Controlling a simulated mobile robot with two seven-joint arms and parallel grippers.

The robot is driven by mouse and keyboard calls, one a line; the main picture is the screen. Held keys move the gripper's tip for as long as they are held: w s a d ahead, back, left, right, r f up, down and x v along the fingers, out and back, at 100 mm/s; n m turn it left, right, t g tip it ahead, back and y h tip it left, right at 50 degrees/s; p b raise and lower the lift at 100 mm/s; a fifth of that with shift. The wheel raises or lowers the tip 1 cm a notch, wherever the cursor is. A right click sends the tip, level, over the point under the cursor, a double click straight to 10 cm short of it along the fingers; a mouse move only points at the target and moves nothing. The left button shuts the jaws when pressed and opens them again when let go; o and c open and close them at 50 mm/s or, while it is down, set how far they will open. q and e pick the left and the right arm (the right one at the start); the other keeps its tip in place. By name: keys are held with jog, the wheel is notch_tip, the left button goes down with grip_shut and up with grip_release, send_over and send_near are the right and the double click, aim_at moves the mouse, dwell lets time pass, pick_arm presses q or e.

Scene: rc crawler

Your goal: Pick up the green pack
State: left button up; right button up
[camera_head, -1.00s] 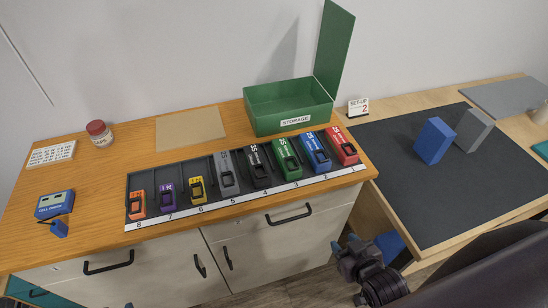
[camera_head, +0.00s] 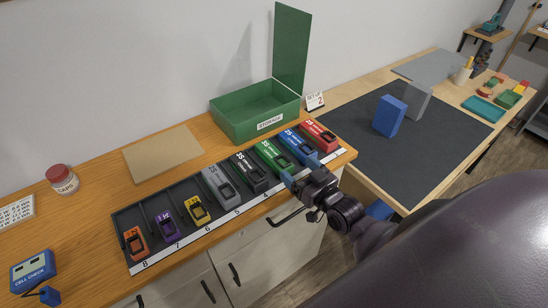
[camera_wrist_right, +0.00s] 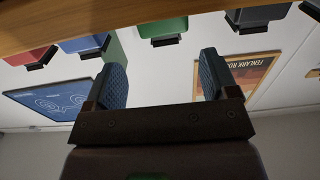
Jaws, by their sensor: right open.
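The green pack (camera_head: 270,152) sits in its slot in the dark rack, between the black pack and the blue pack. It also shows in the right wrist view (camera_wrist_right: 163,27), beyond and between the fingertips. My right gripper (camera_head: 300,173) is at the rack's front edge, close to the green and blue packs. Its two blue fingers (camera_wrist_right: 163,75) are apart with nothing between them. The fingers look clear of the green pack, though the exact gap is hard to tell. My left gripper is not in view.
The blue pack (camera_head: 298,147) and black pack (camera_head: 249,172) flank the green one closely; a red pack (camera_head: 319,135) is at the right end. A green storage box (camera_head: 236,124) with raised lid stands behind. A dark mat (camera_head: 420,160) on the right bench carries upright blocks.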

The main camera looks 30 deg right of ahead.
aim_at(288, 165)
jog(key=shift+w+a, duration=0.25)
jog(key=shift+w, duration=0.45)
jog(key=shift+w+a+f+p, duration=0.1)
jog(key=shift+w+a+f, duration=0.05)
jog(key=shift+w, duration=0.7)
jog(key=shift+w+a+f+p, duration=0.1)
jog(key=shift+w, duration=0.8)
jog(key=shift+w+a+f+p, duration=0.1)
jog(key=shift+w+a+f, duration=0.05)
jog(key=shift+w, duration=0.7)
jog(key=shift+c, duration=0.2)
jog(key=c, duration=1.2)
